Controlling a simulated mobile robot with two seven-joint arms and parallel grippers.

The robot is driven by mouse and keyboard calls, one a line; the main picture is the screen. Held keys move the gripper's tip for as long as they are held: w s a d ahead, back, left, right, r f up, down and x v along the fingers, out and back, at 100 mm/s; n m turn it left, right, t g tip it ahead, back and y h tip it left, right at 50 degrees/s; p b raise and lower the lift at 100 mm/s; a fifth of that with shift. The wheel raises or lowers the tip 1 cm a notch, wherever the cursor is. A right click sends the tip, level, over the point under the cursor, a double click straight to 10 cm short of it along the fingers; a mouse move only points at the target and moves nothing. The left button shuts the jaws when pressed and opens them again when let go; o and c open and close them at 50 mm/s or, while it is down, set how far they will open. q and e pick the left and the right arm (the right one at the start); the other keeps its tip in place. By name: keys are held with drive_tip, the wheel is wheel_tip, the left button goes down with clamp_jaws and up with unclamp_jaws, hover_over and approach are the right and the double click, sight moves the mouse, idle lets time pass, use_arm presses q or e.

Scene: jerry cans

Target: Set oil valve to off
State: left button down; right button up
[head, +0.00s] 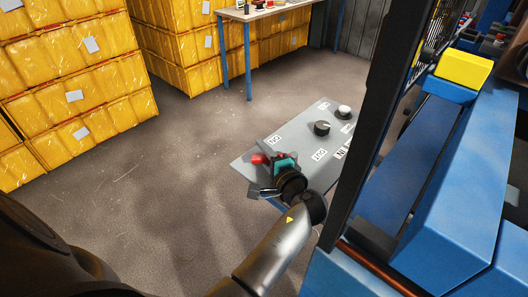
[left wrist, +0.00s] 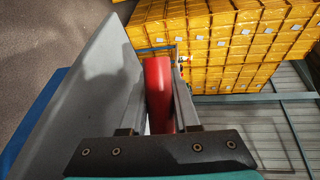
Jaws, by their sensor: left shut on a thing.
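A sloped grey control panel (head: 240,162) stands beside the blue machine in the head view. A red handle (head: 259,159) is at its near left end, taken as the oil valve. My left gripper (head: 268,168) is at this handle and shut on it. In the left wrist view the red handle (left wrist: 158,92) stands upright between the two fingers of the left gripper (left wrist: 162,75). The base of the handle is hidden by the gripper. My right gripper is not in view.
A black knob (head: 322,128) and a white knob (head: 344,110) are on the panel with white labels. A black post (head: 360,130) and blue machine (head: 450,190) stand close at the right. Yellow stacks (head: 75,95) and a table (head: 250,12) are behind. Floor is clear at the left.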

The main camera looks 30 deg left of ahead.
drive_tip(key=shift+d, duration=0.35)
use_arm(q)
drive_tip(key=c, duration=0.7)
unclamp_jaws()
drive_tip(key=shift+o, duration=0.2)
drive_tip(key=shift+r, duration=0.15)
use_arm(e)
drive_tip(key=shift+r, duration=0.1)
use_arm(q)
drive_tip(key=shift+r+p, duration=0.9)
drive_tip(key=shift+p, duration=0.1)
wheel_tip(320, 180, up, 18)
drive_tip(key=p, duration=1.6)
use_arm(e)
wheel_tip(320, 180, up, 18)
